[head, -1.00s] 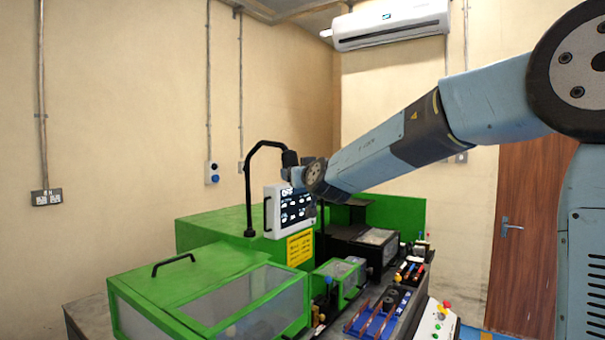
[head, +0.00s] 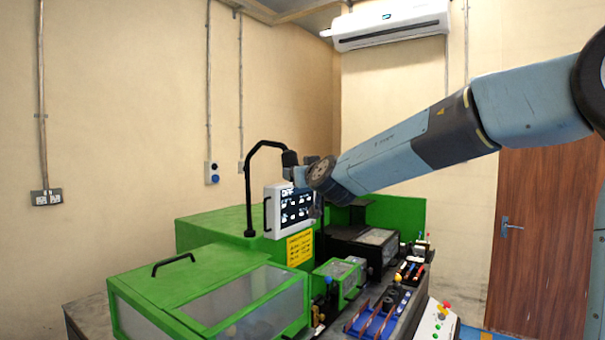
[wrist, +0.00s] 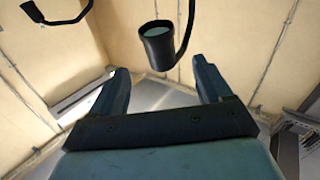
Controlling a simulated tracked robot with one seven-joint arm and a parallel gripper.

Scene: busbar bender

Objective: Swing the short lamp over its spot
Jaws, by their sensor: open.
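A black lamp head (wrist: 157,47) with a pale round face hangs from a curved black stem at the top middle of the wrist view. My gripper (wrist: 156,68) is open, its two fingers standing apart on either side of the lamp head's lower end in the picture. I see no contact, and the depth between them is unclear. A second curved black part (wrist: 57,18) shows at the top left, cut off by the frame edge. I cannot tell which lamp is the short one. In the head view my wrist and the control screen hide most of the gripper. The lamp's spot is not identifiable.
The green machine (head: 215,215) fills the space below, with a windowed cover (head: 255,305) in front. A bench with copper bars (head: 377,318) lies at the lower right.

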